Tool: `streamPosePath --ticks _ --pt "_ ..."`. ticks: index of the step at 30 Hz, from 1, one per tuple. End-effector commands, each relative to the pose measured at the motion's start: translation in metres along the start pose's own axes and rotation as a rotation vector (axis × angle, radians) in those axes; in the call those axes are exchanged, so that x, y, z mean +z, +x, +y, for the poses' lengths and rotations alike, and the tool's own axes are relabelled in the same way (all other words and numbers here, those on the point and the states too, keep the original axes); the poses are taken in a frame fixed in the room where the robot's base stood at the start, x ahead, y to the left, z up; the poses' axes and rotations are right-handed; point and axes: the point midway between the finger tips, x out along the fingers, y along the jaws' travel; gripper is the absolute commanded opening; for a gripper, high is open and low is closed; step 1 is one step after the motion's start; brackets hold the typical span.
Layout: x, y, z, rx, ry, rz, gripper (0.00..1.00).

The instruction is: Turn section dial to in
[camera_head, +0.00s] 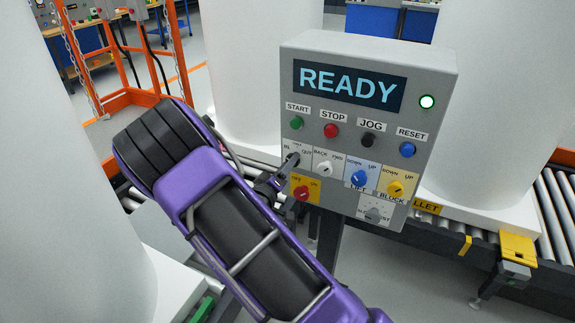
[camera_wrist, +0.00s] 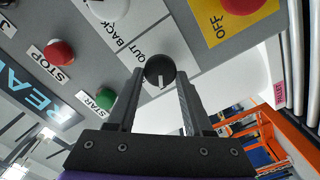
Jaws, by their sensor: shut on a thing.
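The section dial (camera_head: 293,158) is a small dark knob on a white IN/OUT plate, at the left end of the panel's lower row. In the wrist view the round dark dial (camera_wrist: 158,66) sits between my two fingertips, with a short white mark pointing down in that picture. OUT shows beside it there; IN is hidden. My gripper (camera_head: 281,168) reaches the panel from the lower left and is shut on the dial; its fingers also show in the wrist view (camera_wrist: 159,82).
The grey control panel (camera_head: 347,112) reads READY, with a lit green lamp (camera_head: 427,102). A white BACK/FWD dial (camera_head: 324,168) is just right of the section dial. A red knob (camera_head: 301,192) on yellow is close below my fingers. White tanks and roller conveyors flank the panel.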

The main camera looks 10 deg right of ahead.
Motion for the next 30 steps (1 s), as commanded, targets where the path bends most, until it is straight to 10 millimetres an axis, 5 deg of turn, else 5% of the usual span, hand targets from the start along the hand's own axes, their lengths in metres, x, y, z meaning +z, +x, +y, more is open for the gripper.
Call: streamPosePath --ticks 14,15,19,30 --pt "0.0004 -0.0005 -0.0006 -0.001 -0.016 0.000 0.00" --pt "0.0003 -0.0005 -0.0007 -0.001 -0.016 0.000 0.56" --pt "0.0003 -0.0004 -0.0005 -0.001 -0.015 0.000 0.80" --pt "-0.0001 -0.0041 -0.0006 -0.001 -0.013 0.000 0.81"
